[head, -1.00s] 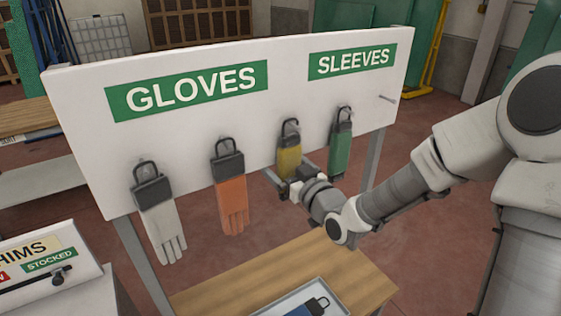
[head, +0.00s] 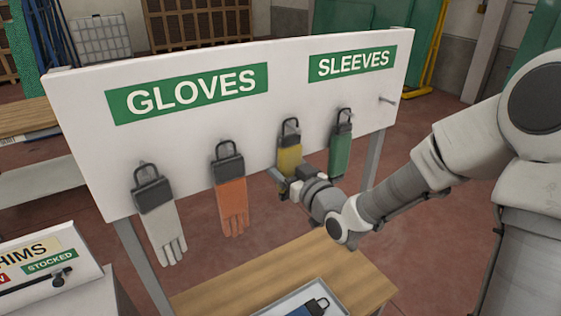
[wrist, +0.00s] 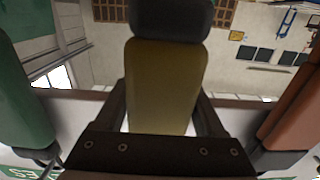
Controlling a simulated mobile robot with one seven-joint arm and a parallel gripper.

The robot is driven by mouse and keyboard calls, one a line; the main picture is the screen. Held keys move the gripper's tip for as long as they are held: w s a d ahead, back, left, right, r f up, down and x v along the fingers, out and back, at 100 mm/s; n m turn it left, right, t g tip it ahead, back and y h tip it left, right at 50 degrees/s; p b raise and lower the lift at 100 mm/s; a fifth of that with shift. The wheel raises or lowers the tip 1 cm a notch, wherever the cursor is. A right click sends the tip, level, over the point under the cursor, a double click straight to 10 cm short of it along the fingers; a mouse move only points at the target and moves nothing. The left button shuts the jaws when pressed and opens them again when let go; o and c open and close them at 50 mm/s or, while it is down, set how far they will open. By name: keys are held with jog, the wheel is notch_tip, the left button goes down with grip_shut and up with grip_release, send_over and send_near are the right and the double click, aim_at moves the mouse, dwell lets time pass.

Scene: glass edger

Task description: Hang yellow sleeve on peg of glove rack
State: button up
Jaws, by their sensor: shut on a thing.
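The yellow sleeve (head: 289,158) has a dark cuff with a loop on top. It hangs upright in front of the white glove rack (head: 190,63), between the orange glove and the green sleeve. My gripper (head: 283,177) is shut on its yellow lower part; in the wrist view the yellow sleeve (wrist: 162,85) lies between the two dark fingers (wrist: 163,112). The loop is close to the board, but I cannot tell whether it is around a peg. A bare peg (head: 388,99) sticks out at the board's right end, under the SLEEVES sign.
A white glove (head: 163,222), an orange glove (head: 232,205) and a green sleeve (head: 340,158) hang on the rack. The green sleeve is close to my gripper's right. A tray (head: 277,306) with a blue item (head: 300,311) sits on the wooden table (head: 240,283) below.

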aim_at(293, 169)
jog(key=shift+w+r, duration=0.1)
jog(key=shift+r, duration=0.45)
jog(key=shift+p+v, duration=0.3)
jog(key=shift+v, duration=3.2)
jog(key=shift+s+d+f, duration=0.15)
jog(key=shift+s+f, duration=0.1)
jog(key=shift+s, duration=0.05)
